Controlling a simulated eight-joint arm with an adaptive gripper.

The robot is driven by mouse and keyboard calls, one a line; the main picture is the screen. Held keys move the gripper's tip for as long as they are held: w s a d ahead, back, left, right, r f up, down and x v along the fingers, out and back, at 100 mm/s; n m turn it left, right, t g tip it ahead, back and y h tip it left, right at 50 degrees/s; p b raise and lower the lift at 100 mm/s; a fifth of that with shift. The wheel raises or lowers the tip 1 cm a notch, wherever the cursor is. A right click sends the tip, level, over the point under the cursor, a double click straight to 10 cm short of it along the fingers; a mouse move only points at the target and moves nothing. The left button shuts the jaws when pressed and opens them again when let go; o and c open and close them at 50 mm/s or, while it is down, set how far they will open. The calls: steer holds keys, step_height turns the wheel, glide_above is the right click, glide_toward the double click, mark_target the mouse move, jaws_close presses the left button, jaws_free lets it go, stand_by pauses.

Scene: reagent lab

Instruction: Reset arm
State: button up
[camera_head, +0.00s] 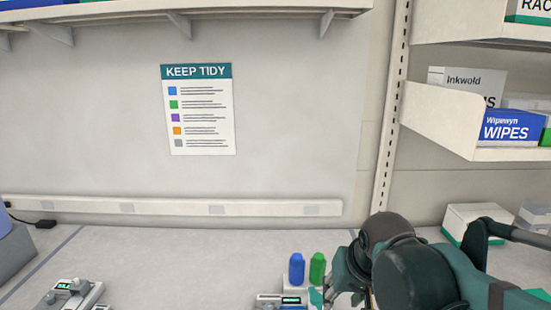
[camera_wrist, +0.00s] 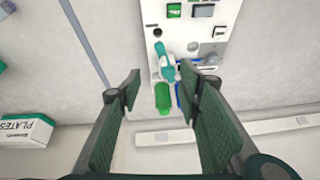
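My arm reaches in from the right in the head view, and my gripper is mostly hidden there behind its links. In the wrist view my gripper (camera_wrist: 159,87) is open, its two dark green fingers well apart with nothing held between them. A green upright piece (camera_head: 317,268) and a blue one (camera_head: 296,268) stand side by side just left of my arm. The green piece (camera_wrist: 162,97) also shows in the gap between the fingers, and the blue one is partly hidden by the right finger.
A white device (camera_wrist: 187,30) with a small display and a teal part (camera_wrist: 165,62) lies beyond the fingertips. Another device (camera_head: 72,296) stands at lower left. A plates box (camera_wrist: 24,132) and a white box (camera_head: 476,219) are on the bench. Bare bench lies left of centre.

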steer(key=s+d+f+t, duration=0.1)
steer(key=s+d+t, duration=0.1)
steer(key=s+d, duration=0.3)
steer(key=shift+s+d+f+n+h, duration=0.3)
steer(key=shift+s+d+f+n, duration=0.1)
steer(key=shift+s, duration=1)
